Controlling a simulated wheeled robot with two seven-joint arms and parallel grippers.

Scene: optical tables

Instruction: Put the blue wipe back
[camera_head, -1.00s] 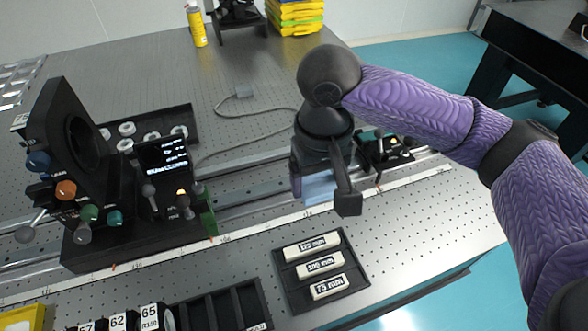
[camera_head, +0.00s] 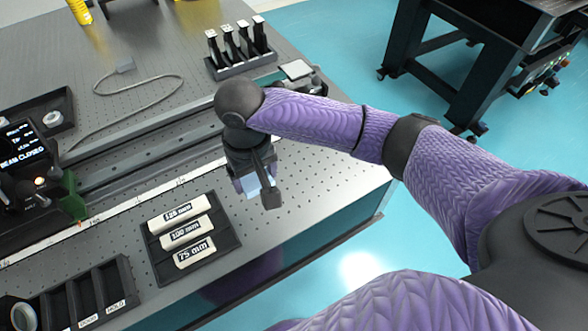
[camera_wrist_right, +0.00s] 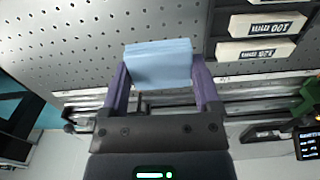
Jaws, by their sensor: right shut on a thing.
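The blue wipe (camera_wrist_right: 158,64) is a light blue folded block between the two fingers of my right gripper (camera_wrist_right: 160,80) in the right wrist view. The gripper is shut on it. In the head view my right gripper (camera_head: 257,187) points down over the optical table, right of the labelled tray, with a little of the blue wipe (camera_head: 251,186) showing beside the fingers. The gripper hides most of the wipe there. My left gripper is not in view.
A black tray (camera_head: 155,250) with several labelled white blocks lies left of the gripper. A rail and white ruler (camera_head: 130,216) cross the table. A rack of upright holders (camera_head: 240,65) stands at the back. The table's front edge is close on the right.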

